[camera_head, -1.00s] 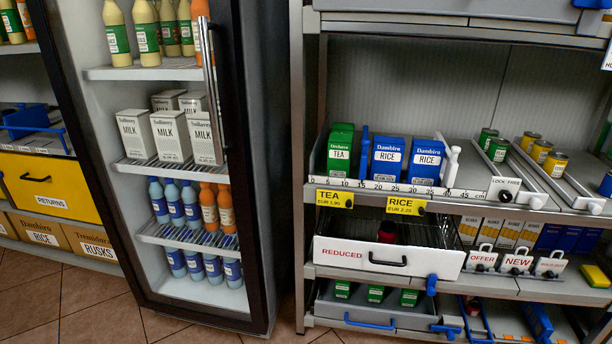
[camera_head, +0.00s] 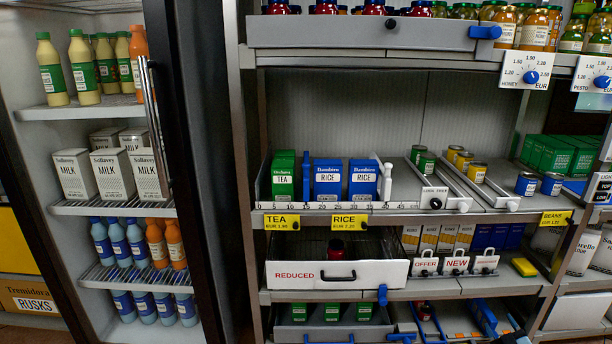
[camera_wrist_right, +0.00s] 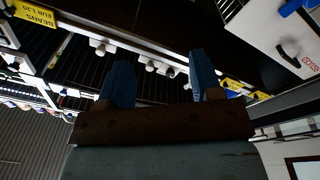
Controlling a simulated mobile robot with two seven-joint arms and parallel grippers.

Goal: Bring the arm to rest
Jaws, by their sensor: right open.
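My right gripper (camera_wrist_right: 161,60) shows in the right wrist view, with its two blue fingers apart and nothing between them. In that view it points up toward the shelf fronts, with the yellow beans label (camera_wrist_right: 39,14) at upper left and the white drawer front at upper right. In the head view, at most a small dark part of my right arm shows at the bottom edge, and I cannot make out the fingers there. My left gripper is in neither view.
The white REDUCED drawer (camera_head: 378,273) stands out from the shelf with a dark red jar (camera_head: 336,249) in it. Tea and rice boxes (camera_head: 327,181) stand on the shelf above. A fridge with milk cartons (camera_head: 73,176) stands at left, its handle (camera_head: 153,118) sticking out.

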